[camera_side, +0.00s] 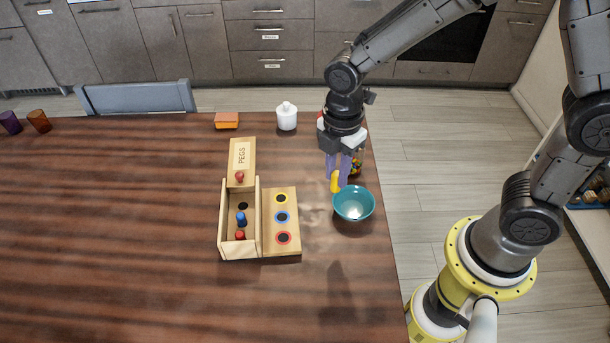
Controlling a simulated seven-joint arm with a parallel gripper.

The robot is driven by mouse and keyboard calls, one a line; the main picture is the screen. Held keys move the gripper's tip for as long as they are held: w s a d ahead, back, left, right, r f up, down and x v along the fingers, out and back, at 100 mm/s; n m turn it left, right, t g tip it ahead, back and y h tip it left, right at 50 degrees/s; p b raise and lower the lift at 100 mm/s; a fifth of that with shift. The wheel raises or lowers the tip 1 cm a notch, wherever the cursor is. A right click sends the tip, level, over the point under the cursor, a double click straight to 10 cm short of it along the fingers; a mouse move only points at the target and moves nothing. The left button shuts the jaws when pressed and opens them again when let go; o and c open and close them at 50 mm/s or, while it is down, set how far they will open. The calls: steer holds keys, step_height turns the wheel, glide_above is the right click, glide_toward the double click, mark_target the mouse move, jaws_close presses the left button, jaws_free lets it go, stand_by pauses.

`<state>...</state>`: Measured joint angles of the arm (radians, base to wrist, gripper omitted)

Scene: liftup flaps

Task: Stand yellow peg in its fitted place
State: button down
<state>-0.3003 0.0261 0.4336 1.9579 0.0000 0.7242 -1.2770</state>
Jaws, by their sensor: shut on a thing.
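My gripper (340,168) points down near the table's right side, just behind the teal bowl. Its purple fingers are shut on the yellow peg (335,182), which hangs below the fingertips, to the right of the wooden pegs box (223,220). The peg board (293,193) is fixed along the box's right side. It has a yellow-ringed hole (281,198) at the back, a blue-ringed hole (282,217) in the middle and a red-ringed hole (283,238) in front. All three holes look empty. The box's lid (242,155), marked PEGS, is open.
A blue peg (241,218) and a red peg (240,235) are in the box. The teal bowl (354,204) stands right of the board. A white jar (286,116) and an orange block (227,120) stand behind. The left of the table is mostly clear.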

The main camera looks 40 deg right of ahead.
steer(key=shift+s+d+r, duration=0.1)
steer(key=shift+s, duration=0.2)
steer(key=w+a+n, duration=0.2)
steer(key=w+a, duration=0.2)
steer(key=w, duration=0.4)
steer(key=w+a+n, duration=0.3)
steer(key=w+a, duration=0.1)
steer(key=w, duration=0.4)
steer(key=shift+n, duration=0.3)
steer(key=a+f, duration=0.1)
steer(key=f, duration=0.2)
steer(key=w+a+f, duration=0.1)
steer(key=a+f, duration=0.1)
steer(key=f, duration=0.1)
steer(key=w+a+f, duration=0.1)
steer(key=f, duration=0.2)
steer(key=shift+w+a, duration=0.15)
steer(key=shift+w, duration=0.1)
steer(key=shift+f, duration=1.9)
steer(key=shift+f, duration=0.2)
steer(key=c, duration=1)
jaws_free()
